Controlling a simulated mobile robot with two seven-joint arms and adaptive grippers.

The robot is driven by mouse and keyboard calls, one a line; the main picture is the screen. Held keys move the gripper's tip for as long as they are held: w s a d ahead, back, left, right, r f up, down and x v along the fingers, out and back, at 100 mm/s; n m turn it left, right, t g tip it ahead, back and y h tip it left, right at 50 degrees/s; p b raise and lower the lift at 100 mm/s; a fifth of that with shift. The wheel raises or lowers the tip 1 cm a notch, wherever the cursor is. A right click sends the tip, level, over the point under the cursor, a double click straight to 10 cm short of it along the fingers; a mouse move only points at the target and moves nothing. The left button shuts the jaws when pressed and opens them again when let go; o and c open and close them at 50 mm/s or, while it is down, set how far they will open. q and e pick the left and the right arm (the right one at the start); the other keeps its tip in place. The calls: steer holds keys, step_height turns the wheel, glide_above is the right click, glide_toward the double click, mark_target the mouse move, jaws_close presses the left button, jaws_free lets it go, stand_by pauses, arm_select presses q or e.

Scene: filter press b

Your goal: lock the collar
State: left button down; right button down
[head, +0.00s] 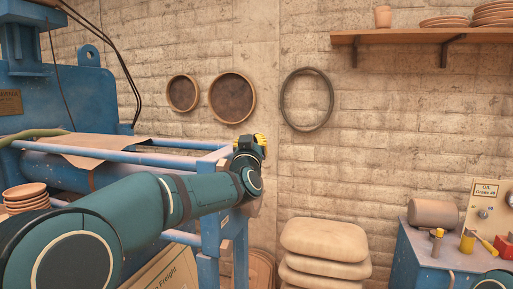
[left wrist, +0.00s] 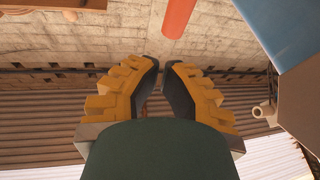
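I cannot pick out the collar for certain in either view. My left arm reaches across the head view from the left, and my left gripper (head: 262,143) shows only as a small yellow and dark part beyond the wrist, at the right end of the blue press frame (head: 215,180). In the left wrist view its yellow fingers with dark pads (left wrist: 165,75) stand a narrow gap apart at the tips, with nothing seen held between them. A red-orange rod (left wrist: 179,18) shows beyond the fingertips, apart from them.
A blue surface (left wrist: 282,28) and a pale pipe end (left wrist: 264,111) lie right of the fingers. A brown sheet (head: 100,146) lies over the press rails. Stacked sacks (head: 325,245) and a blue bench (head: 440,255) with a motor (head: 433,213) stand to the right.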

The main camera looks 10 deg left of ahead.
arm_select(q)
steer(key=s+b, duration=0.1)
steer(key=s, duration=0.8)
steer(key=shift+s, duration=0.2)
steer(key=w+d+f+m+g+h+b, duration=0.1)
steer(key=w+f+g, duration=0.1)
steer(key=f, duration=0.9)
steer(key=w+f+g+h+b, duration=0.1)
steer(key=f+g, duration=0.2)
steer(key=f, duration=0.8)
steer(key=s+f+g, duration=0.3)
steer(key=f, duration=0.8)
steer(key=s+f+g, duration=0.2)
steer(key=f, duration=1)
steer(key=s+f+n+g+h+b, duration=0.2)
steer(key=s+f+g, duration=0.7)
steer(key=s+f, duration=1.6)
steer(key=shift+s+a+g+b, duration=0.35)
steer(key=shift+s+g, duration=0.05)
steer(key=shift+s, duration=0.45)
